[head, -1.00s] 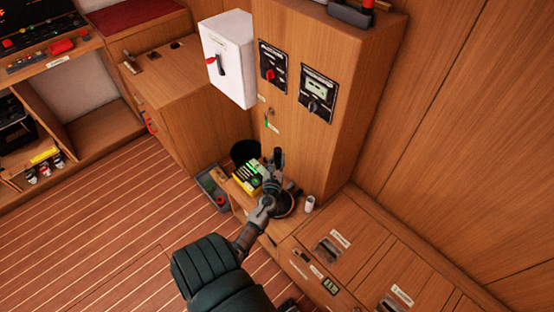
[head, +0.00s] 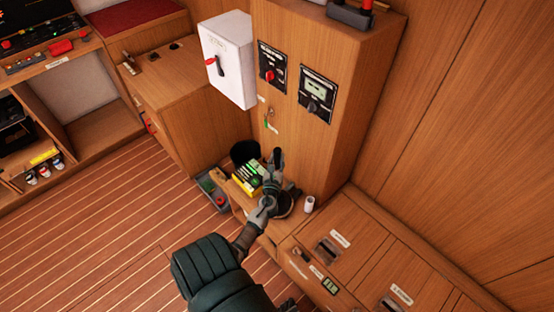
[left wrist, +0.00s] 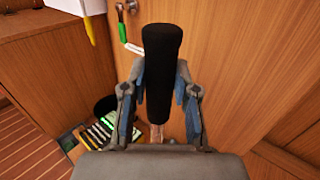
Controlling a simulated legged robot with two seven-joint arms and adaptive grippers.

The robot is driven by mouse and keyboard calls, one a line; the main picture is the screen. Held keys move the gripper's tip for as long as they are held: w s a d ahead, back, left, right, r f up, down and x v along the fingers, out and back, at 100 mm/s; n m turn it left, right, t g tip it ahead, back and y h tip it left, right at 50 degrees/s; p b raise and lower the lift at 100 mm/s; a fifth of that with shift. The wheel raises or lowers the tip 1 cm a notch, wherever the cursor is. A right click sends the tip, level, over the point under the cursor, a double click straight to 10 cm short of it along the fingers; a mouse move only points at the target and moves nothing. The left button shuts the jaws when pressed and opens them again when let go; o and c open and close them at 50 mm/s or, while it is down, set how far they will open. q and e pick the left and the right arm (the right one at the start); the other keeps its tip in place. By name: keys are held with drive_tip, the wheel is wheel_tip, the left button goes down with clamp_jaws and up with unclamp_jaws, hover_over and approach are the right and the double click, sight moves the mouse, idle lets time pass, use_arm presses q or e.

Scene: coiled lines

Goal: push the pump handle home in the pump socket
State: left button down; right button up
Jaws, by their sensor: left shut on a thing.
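The pump handle (left wrist: 162,65) is a thick black grip, upright in the left wrist view with a thin brownish shaft below it. In the head view its black top (head: 277,158) rises above my left gripper (head: 270,190). My left gripper also shows in the left wrist view (left wrist: 158,95), with one finger on each side of the handle, shut on it. A dark round fitting (head: 284,205) on the low bench, probably the pump socket, is partly hidden by the gripper. How deep the handle sits cannot be told. My right gripper is not in view.
A yellow, black and green box (head: 247,180) stands close left of the gripper, with a dark bin (head: 244,153) behind. A small white cylinder (head: 309,204) stands to the right. The tall wooden cabinet (head: 320,60) rises just behind. The striped floor (head: 90,230) is clear.

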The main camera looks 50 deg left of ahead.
sight(277, 152)
use_arm(q)
drive_tip(key=shift+c, duration=2)
unclamp_jaws()
wheel_tip(277, 152, up, 7)
drive_tip(key=p, duration=0.7)
drive_tip(key=shift+r, duration=0.1)
drive_tip(key=shift+d, duration=0.1)
